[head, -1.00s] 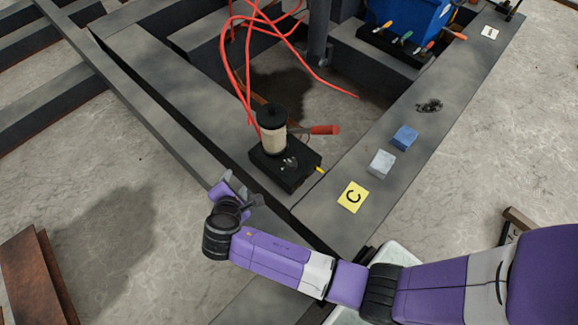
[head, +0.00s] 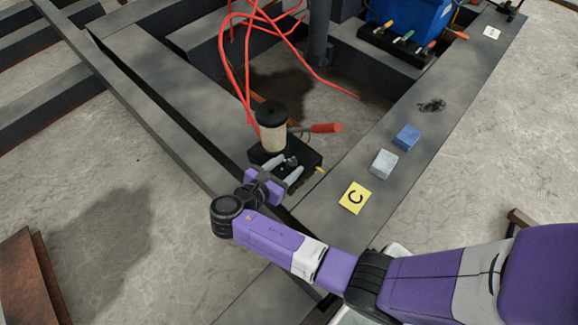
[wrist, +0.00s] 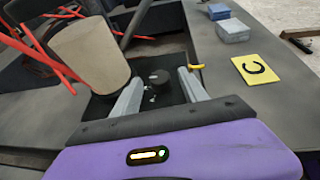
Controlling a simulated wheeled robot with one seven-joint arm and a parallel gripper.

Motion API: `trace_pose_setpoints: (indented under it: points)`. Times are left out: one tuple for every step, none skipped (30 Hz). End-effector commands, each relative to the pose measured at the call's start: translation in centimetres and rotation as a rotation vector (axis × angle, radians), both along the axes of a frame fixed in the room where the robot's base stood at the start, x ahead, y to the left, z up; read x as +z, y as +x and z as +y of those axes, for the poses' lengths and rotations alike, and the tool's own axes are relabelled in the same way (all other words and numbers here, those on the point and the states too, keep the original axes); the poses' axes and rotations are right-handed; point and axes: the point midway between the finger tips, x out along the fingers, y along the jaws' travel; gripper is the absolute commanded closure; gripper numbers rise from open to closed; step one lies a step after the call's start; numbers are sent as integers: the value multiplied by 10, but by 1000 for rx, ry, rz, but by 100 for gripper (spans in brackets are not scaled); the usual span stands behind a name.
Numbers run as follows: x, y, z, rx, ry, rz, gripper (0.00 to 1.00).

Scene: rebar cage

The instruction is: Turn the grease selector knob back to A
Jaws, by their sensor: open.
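The grease unit is a black box (head: 312,160) with a cream cylinder (head: 272,138) under a black cap and a red-handled lever (head: 325,128). The selector knob is a small dark round knob on the box top; it shows in the wrist view (wrist: 159,77) with small pale marks beside it that I cannot read. My gripper (head: 283,173) is open, its grey fingers reaching over the front of the box. In the wrist view my gripper (wrist: 157,88) has one finger on each side of the knob, with gaps and no visible contact. The knob's pointing direction is unclear.
A yellow card marked C (head: 355,197) lies on the right beam, near a grey block (head: 383,164) and a blue block (head: 406,137). A yellow tip (head: 320,170) sticks out of the box. Red hoses (head: 240,75) hang behind the cylinder. A blue box (head: 425,18) stands at the back.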

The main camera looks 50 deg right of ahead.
Motion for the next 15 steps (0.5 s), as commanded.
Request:
trace_pose_setpoints:
  points:
    - [-4,0,-5,-2,0,0,49]
    - [-4,0,-7,-1,0,0,49]
    - [-5,1,-9,0,0,0,49]
    - [-5,1,-10,1,0,0,49]
    - [-5,1,-11,1,0,0,49]
    - [-5,1,-11,1,0,0,49]
    - [-5,2,-12,1,-1,-1,49]
    - [-5,2,-12,1,0,0,49]
    - [-5,2,-12,1,-1,-1,49]
    - [-5,2,-12,1,0,0,49]
    - [-4,2,-12,1,0,0,49]
    - [-4,2,-12,1,0,0,49]
    - [-4,2,-12,1,0,0,49]
    - [-4,2,-12,1,0,0,55]
    - [-4,2,-12,1,0,0,63]
